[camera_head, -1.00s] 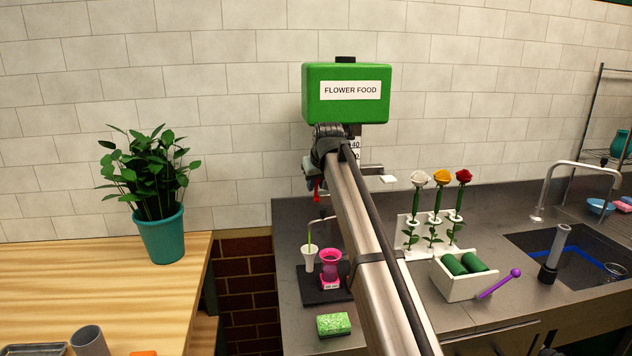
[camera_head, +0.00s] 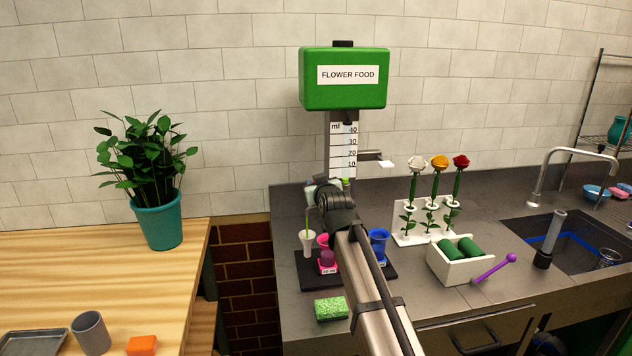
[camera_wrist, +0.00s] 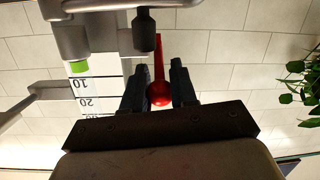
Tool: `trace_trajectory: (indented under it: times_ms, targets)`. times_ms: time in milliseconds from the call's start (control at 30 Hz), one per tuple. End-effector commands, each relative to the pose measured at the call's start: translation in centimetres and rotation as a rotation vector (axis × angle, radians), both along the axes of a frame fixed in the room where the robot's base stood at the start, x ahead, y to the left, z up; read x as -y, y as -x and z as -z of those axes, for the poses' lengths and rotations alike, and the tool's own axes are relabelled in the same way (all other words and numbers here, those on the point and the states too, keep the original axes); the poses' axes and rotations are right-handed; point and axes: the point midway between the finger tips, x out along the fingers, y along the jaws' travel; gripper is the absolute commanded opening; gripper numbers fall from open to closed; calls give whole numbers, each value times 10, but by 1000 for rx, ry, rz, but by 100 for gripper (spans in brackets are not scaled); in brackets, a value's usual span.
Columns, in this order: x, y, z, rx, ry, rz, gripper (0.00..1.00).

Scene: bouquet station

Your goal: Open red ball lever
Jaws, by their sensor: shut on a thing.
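The red ball lever (camera_wrist: 158,60) shows in the wrist view as a red rod with a red ball end. The ball (camera_wrist: 159,95) sits between the two dark fingers of my gripper (camera_wrist: 159,88), which is shut on it. In the head view my gripper (camera_head: 325,192) is below the green flower food dispenser (camera_head: 343,95), near the foot of its measuring scale (camera_head: 343,143). There my wrist and arm hide the lever. The scale also shows in the wrist view (camera_wrist: 100,85), with a small green patch near the 10 mark.
Cups, including a blue one (camera_head: 379,243), stand on a dark mat below my arm. A green sponge (camera_head: 331,308) lies in front. A rose rack (camera_head: 410,230), a white box (camera_head: 445,268) and a sink (camera_head: 570,240) are right. A potted plant (camera_head: 158,218) stands left.

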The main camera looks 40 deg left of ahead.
Motion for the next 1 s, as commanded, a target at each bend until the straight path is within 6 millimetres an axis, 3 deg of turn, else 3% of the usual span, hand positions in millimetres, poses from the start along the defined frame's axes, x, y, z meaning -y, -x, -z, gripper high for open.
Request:
trace_trajectory:
  times_ms: [700,733,933,1000]
  targets:
    - [2,1,7,47,-46,1,0]
    - [2,1,7,46,-45,1,29]
    - [2,1,6,48,-46,0,48]
    - [1,1,6,48,-47,0,48]
